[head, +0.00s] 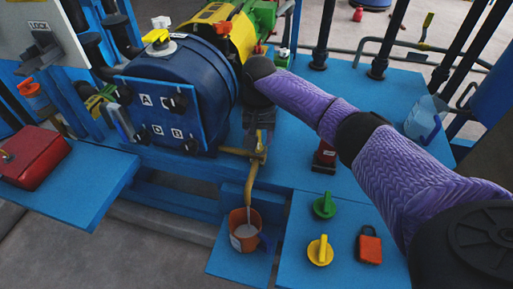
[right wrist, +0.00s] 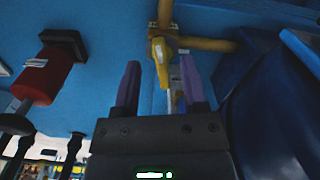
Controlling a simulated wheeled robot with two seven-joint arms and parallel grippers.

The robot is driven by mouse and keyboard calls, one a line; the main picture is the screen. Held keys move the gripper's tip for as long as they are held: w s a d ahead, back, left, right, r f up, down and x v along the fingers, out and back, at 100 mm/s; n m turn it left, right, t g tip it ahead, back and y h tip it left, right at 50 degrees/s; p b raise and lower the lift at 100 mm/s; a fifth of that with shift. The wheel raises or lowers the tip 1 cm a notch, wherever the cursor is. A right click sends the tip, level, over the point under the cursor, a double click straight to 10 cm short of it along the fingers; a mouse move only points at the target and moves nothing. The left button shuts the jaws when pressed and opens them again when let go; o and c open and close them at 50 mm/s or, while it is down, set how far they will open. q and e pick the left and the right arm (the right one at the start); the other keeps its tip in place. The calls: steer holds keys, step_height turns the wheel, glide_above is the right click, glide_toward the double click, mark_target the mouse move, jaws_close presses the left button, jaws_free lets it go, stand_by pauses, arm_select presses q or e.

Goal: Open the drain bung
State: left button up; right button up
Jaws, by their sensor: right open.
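A brass-yellow drain pipe (head: 251,178) leaves the lower front of the blue vessel (head: 185,75) and bends down over an orange bucket (head: 244,230). In the right wrist view, a yellow handle (right wrist: 160,58) sits on the brass pipe fitting (right wrist: 190,43); I cannot tell for certain that it is the drain bung. My right gripper (head: 262,145) points down at this fitting beside the vessel. In the right wrist view its two purple fingers (right wrist: 160,80) are apart, with the yellow handle between and just beyond their tips. Contact is not clear. My left gripper is not in view.
A green knob (head: 324,205), a yellow knob (head: 320,250) and a red padlock (head: 369,245) are on the blue platform at front right. A red box (head: 34,157) is at left. A pale streak runs from the pipe end into the bucket. Dark posts stand behind.

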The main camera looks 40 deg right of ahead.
mark_target(258, 146)
step_height(258, 146, down, 4)
steer(key=shift+r+b, duration=0.1)
steer(key=shift+b, duration=0.65)
jaws_close()
